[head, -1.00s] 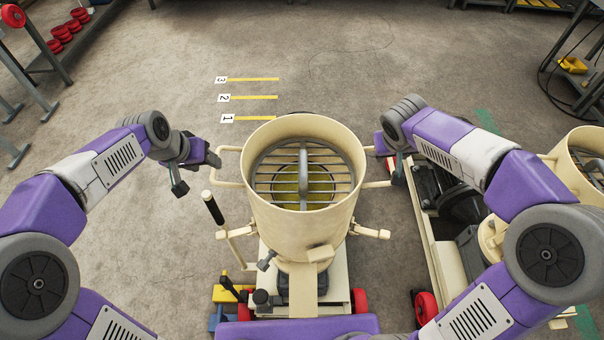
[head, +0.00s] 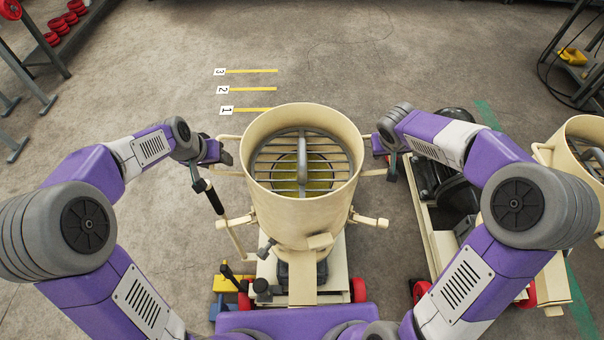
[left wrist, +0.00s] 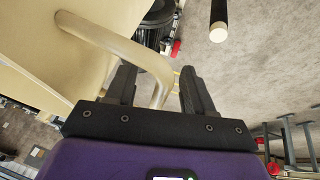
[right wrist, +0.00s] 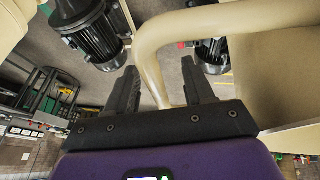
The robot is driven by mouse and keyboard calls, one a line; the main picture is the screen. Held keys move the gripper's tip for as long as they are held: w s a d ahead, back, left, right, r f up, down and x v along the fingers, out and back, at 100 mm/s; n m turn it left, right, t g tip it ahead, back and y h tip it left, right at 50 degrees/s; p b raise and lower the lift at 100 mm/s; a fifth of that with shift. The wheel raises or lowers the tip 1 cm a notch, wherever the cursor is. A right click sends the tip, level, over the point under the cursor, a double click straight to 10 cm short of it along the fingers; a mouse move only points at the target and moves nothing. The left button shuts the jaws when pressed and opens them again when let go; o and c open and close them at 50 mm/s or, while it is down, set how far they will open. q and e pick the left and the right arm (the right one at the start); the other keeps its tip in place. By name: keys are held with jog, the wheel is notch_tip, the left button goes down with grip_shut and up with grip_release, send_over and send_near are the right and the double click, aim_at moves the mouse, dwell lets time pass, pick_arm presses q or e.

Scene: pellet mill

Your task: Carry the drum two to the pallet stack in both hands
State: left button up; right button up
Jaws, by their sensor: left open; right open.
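A large cream drum (head: 300,218), open at the top with a grey bar grille (head: 302,165) inside, stands upright at the centre of the head view. I cannot read a number on it. A bent tube handle sticks out from each side. My left gripper (head: 214,172) is open at the left handle; in the left wrist view this handle (left wrist: 128,48) passes between its spread fingers. My right gripper (head: 392,165) is open at the right handle; in the right wrist view that handle (right wrist: 150,60) lies between its fingers. No pallet stack is recognisable.
The drum stands over a cream wheeled base (head: 335,275) with red wheels. A black-gripped lever (head: 212,200) rises close to my left gripper. Another cream drum (head: 585,150) and machinery (head: 455,190) stand to the right. Floor beyond, with numbered yellow lines (head: 250,90), is clear.

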pick_arm(q)
grip_shut()
pick_arm(e)
grip_shut()
dwell(1.1)
pick_arm(q)
jog(key=shift+w+r, duration=0.3)
jog(key=shift+r, duration=0.05)
pick_arm(e)
jog(key=shift+w+r, duration=0.3)
jog(key=shift+r, duration=0.05)
